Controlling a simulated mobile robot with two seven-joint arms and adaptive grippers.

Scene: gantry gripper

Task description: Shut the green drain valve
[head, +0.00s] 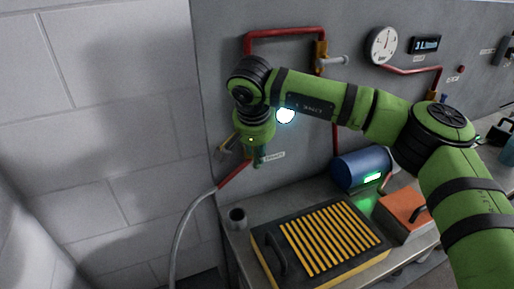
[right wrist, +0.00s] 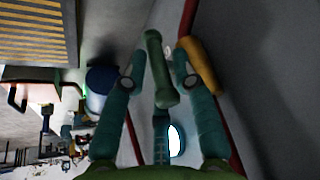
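The drain valve has a brass body (right wrist: 198,66) on a red pipe and a green bar handle (right wrist: 160,70). In the head view its brass part (head: 227,143) shows just left of my right wrist, and the handle is mostly hidden by my gripper. My right gripper (head: 259,160) points down at the valve beside a small label. In the right wrist view my right gripper (right wrist: 161,60) is open, with one teal finger on each side of the green handle. Gaps seem to show beside the handle; contact is hard to tell. My left gripper is not in view.
A grey panel (head: 310,180) carries red pipes, another valve (head: 321,57), a gauge (head: 381,46) and a display (head: 425,44). On the bench below are a yellow-slatted black case (head: 283,268), a blue cylinder (head: 358,170), an orange box (head: 402,214) and a small cup (head: 238,217).

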